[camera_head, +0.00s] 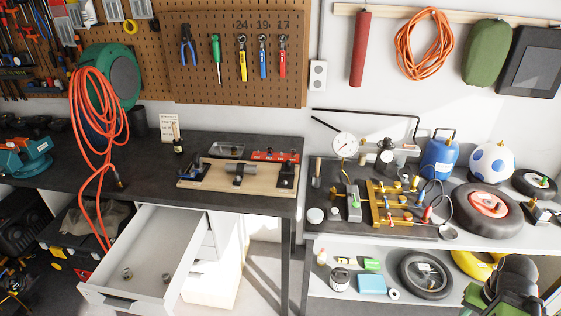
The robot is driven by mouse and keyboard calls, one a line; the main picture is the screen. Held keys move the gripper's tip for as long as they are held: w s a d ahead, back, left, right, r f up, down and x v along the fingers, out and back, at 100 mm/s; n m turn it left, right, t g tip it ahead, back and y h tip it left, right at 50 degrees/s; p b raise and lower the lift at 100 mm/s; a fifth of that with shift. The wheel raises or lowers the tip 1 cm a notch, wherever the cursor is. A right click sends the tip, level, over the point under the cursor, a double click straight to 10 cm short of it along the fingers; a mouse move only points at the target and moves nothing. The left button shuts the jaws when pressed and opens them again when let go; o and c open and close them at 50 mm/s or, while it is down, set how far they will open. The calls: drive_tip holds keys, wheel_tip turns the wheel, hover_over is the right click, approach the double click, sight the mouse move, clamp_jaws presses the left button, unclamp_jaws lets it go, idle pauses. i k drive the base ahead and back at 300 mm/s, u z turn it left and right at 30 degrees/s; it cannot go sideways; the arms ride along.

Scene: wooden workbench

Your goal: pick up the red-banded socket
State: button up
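An open white drawer (150,246) under the dark bench holds a small metallic socket-like piece (127,273) and a second one (166,278), standing apart on its floor. They are too small for me to tell a red band on either. A red holder (275,156) with small dark pieces lies at the back of the bench, behind a wooden board. I cannot single out the red-banded socket with certainty.
A wooden board (240,174) with fixtures lies on the dark bench (150,165). An orange hose (97,130) hangs at the left. The right bench is crowded with a brass manifold (390,205), a blue tank (439,160) and a tire (487,210). A dark rounded shape fills the lower right corner.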

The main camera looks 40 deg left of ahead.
sight(167, 279)
drive_tip(key=u, duration=1.55)
drive_tip(key=i, duration=1.05)
drive_tip(key=u, duration=5.25)
drive_tip(key=i, duration=0.15)
drive_tip(key=z, duration=2.75)
drive_tip(key=i, duration=0.25)
drive_tip(key=u, duration=0.1)
